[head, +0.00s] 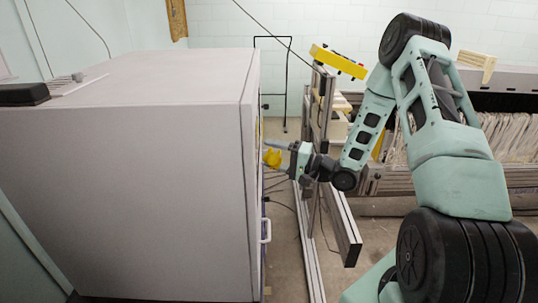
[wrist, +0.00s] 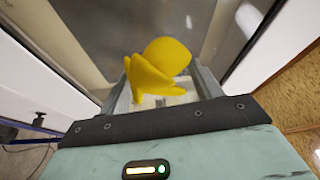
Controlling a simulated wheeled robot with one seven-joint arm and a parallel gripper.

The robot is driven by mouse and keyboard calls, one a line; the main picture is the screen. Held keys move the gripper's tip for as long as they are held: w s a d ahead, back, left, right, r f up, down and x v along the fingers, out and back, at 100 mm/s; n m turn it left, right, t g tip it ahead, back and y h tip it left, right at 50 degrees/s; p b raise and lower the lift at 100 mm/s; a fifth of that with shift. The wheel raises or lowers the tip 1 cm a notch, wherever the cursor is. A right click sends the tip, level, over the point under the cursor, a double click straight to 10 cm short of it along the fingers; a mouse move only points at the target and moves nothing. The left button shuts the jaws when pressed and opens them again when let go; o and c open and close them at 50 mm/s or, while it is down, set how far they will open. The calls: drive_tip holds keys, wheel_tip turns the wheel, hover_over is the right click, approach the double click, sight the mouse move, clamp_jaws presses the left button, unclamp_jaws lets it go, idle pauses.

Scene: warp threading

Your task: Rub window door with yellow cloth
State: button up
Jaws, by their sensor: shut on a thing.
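A bunched yellow cloth (wrist: 157,68) is held between the fingers of my gripper (wrist: 160,90) in the wrist view. In the head view the yellow cloth (head: 272,157) shows at the tip of my gripper (head: 279,151), close to the front side of the large white cabinet (head: 140,150). In the wrist view the grey glass of the window door (wrist: 170,22) lies beyond the cloth, between pale frame edges. I cannot tell whether the cloth touches the glass. In the head view the door's face is almost edge-on and mostly hidden.
A white handle (head: 266,231) sticks out low on the cabinet's front. A metal profile frame (head: 325,150) stands just behind my wrist, with a yellow part (head: 338,61) on top. A dark object (head: 24,94) lies on the cabinet top. Cables hang behind the gripper.

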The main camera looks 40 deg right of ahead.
drive_tip(key=shift+s+d, duration=0.65)
drive_tip(key=shift+d, duration=0.3)
drive_tip(key=shift+s+d, duration=0.65)
drive_tip(key=shift+d, duration=0.3)
drive_tip(key=shift+s+d+p, duration=0.2)
drive_tip(key=shift+s+d, duration=0.25)
drive_tip(key=shift+d, duration=0.2)
drive_tip(key=shift+s+d+p, duration=0.2)
drive_tip(key=shift+s+d, duration=0.2)
drive_tip(key=shift+d, duration=0.2)
